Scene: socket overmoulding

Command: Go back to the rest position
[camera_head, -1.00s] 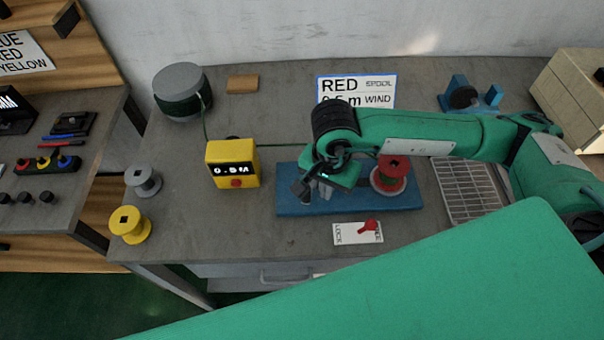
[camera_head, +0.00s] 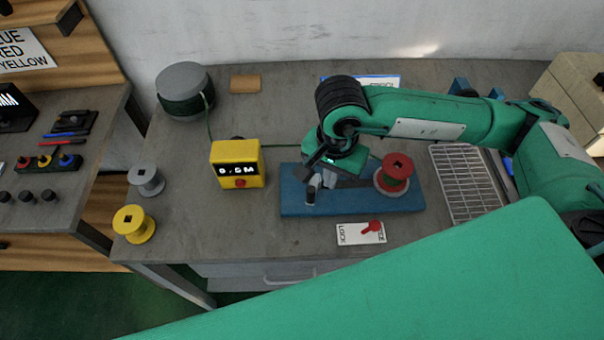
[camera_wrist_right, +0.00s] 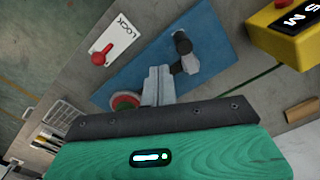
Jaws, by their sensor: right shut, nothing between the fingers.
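My right gripper (camera_head: 328,180) is shut and empty. It hangs over the blue winding base (camera_head: 350,203), next to a small grey and black upright part (camera_head: 311,190). In the right wrist view its closed grey fingers (camera_wrist_right: 157,86) point at the blue base (camera_wrist_right: 205,55), with the black-topped part (camera_wrist_right: 182,45) just beyond them. A red spool (camera_head: 397,168) sits on the right end of the base; its edge shows in the wrist view (camera_wrist_right: 125,101). My left gripper is not in view.
A yellow meter box (camera_head: 237,165) stands left of the base, with a green wire running to a wire drum (camera_head: 185,90). A lock plate with red lever (camera_head: 370,230) lies in front. Grey (camera_head: 146,180) and yellow (camera_head: 134,224) spools stand left; a wire rack (camera_head: 466,180) is right.

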